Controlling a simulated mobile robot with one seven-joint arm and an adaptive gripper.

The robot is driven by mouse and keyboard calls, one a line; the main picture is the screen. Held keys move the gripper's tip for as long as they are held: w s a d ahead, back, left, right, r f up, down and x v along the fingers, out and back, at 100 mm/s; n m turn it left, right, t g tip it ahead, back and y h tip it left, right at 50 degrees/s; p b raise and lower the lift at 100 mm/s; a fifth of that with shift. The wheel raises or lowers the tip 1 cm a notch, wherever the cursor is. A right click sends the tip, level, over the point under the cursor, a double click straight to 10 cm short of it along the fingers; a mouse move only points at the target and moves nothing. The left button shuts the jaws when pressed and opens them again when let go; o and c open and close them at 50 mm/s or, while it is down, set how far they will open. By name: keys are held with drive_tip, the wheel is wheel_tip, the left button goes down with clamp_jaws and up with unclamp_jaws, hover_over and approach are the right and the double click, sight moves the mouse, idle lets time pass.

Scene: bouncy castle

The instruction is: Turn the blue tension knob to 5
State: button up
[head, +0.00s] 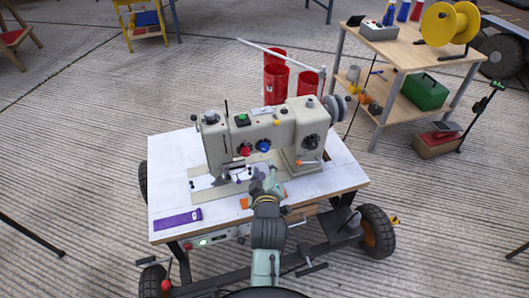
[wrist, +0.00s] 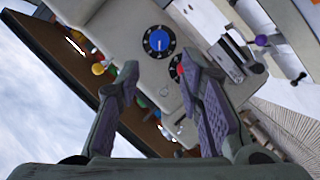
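The blue tension knob (head: 263,146) is on the front of the beige sewing machine (head: 222,146), right of a red knob (head: 244,151). In the wrist view the blue knob (wrist: 158,40) has a black dial ring and a white pointer line; the dial numbers are too small to read. The red knob (wrist: 176,68) is partly hidden by a finger there. My gripper (head: 264,178) is in front of the machine, below the blue knob. In the wrist view my gripper (wrist: 160,72) has its fingers apart, with nothing between them, and the blue knob is beyond the tips.
The machine stands on a white wheeled table (head: 170,178) with a purple item (head: 178,220) at front left. Red cylinders (head: 275,82) stand behind it. Another black dial (head: 311,142) is on the right of the machine. A shelf cart (head: 400,55) stands at back right.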

sight(264, 149)
drive_tip(key=p+x, duration=0.1)
drive_tip(key=x, duration=0.9)
drive_tip(key=shift+w+p, duration=0.3)
drive_tip(key=shift+p, duration=0.1)
drive_tip(key=shift+c, duration=0.5)
clamp_jaws()
